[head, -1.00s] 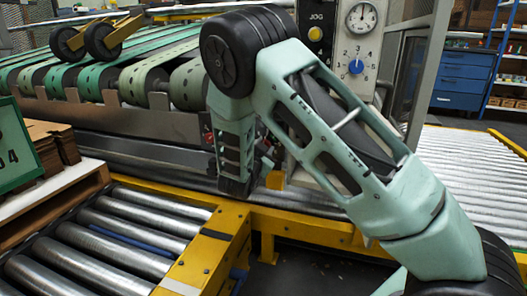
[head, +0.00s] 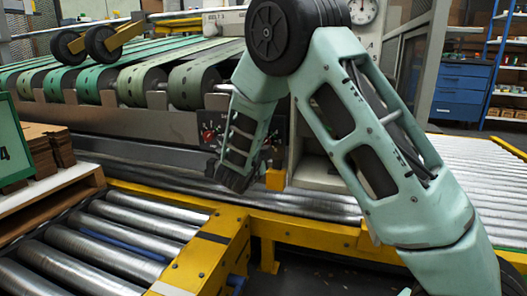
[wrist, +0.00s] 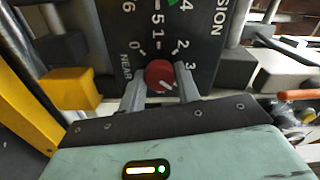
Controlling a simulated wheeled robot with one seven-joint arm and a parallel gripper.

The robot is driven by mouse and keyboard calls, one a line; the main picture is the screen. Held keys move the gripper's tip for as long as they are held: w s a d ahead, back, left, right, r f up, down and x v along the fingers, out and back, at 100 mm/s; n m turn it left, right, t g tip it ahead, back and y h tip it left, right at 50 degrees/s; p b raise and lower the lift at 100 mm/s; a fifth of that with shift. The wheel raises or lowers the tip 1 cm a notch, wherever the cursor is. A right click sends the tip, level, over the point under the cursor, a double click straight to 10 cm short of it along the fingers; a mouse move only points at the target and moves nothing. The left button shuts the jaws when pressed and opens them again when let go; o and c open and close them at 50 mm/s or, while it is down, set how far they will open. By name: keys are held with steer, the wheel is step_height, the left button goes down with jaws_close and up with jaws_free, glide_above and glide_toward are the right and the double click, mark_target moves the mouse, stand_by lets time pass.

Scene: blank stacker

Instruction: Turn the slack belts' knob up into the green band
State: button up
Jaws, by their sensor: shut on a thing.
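A red knob (wrist: 160,75) with a white pointer mark sits on a dark dial panel (wrist: 205,42) in the wrist view. The panel carries white numbers, the letters "NEAR" and part of a word ending in "SION". A bit of green band (wrist: 173,3) shows at the top edge. My gripper (wrist: 161,68) has a finger on each side of the knob and is shut on it. The knob's mark points to the lower right in that view. In the head view my forearm reaches the machine's front; the fingertips are hidden. Several belts (head: 137,84) run over rollers above; the rightmost look olive.
A yellow block (wrist: 70,88) lies close beside the panel in the wrist view. Yellow-framed rollers (head: 105,235) are in front and bright rollers (head: 475,185) at the right. A pallet with cardboard (head: 45,150) stands at the left.

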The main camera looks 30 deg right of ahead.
steer(key=shift+a+f+m, duration=0.1)
steer(key=shift+m, duration=0.3)
steer(key=o, duration=1)
steer(key=shift+c, duration=0.2)
steer(key=p+v, duration=0.5)
steer(key=v, duration=1.2)
steer(key=shift+s, duration=0.2)
steer(key=shift+a, duration=0.15)
